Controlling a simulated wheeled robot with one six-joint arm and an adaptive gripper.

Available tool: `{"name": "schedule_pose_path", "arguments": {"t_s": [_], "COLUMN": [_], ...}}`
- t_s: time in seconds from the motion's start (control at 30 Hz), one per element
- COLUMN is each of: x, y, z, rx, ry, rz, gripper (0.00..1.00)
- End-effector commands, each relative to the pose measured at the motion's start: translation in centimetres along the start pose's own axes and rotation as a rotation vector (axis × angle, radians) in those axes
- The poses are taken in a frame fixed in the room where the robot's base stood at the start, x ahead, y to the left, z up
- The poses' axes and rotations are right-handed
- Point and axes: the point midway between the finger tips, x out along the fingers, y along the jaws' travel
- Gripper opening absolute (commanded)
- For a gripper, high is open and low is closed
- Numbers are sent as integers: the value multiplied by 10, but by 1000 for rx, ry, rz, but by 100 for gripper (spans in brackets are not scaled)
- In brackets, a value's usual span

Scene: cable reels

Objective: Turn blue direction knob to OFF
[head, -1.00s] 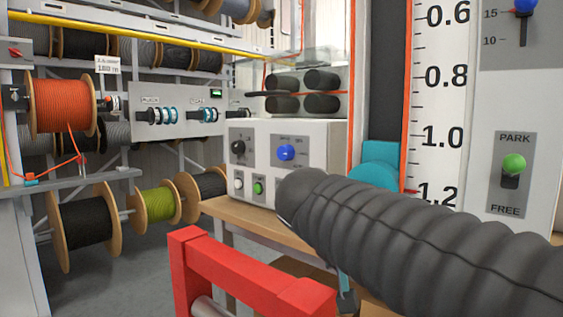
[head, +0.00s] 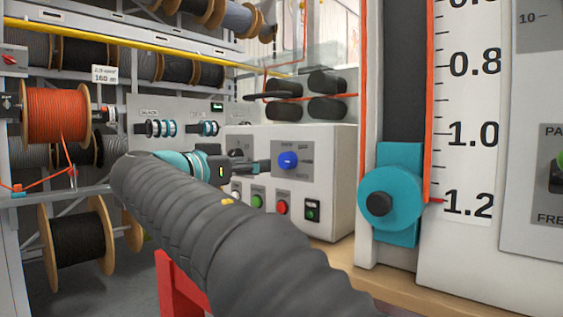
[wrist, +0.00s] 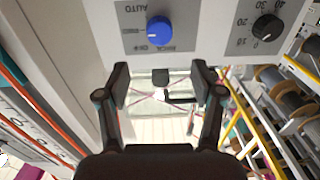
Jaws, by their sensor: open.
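The blue direction knob (head: 288,160) is on a grey plate on the front of the white control box (head: 335,185). In the wrist view the blue knob (wrist: 159,30) shows upside down at the top, with AUTO and other small lettering around it; its exact setting is hard to read. My gripper (head: 262,166) reaches toward the box from the left in the head view, just left of the blue knob. In the wrist view my gripper (wrist: 163,85) has its two fingers spread apart with nothing between them. The knob lies beyond the fingertips, apart from them.
A black dial (wrist: 266,27) sits beside the knob. Green (head: 257,201) and red (head: 282,207) buttons and a green-lit switch (head: 313,210) are below it. A teal pulley block (head: 410,165) and measuring scale stand to the right. Cable reels fill the rack at left.

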Motion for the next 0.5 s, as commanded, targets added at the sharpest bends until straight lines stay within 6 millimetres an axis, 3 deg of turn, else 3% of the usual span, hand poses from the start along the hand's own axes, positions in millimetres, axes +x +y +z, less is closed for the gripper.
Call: {"name": "schedule_pose_path", "arguments": {"t_s": [0.3,0.5], "x": [62,91], "y": [1,1], "z": [-1,0], "rx": [-1,-2], "ry": [-1,-1], "rz": [4,3], "gripper": [67,67]}}
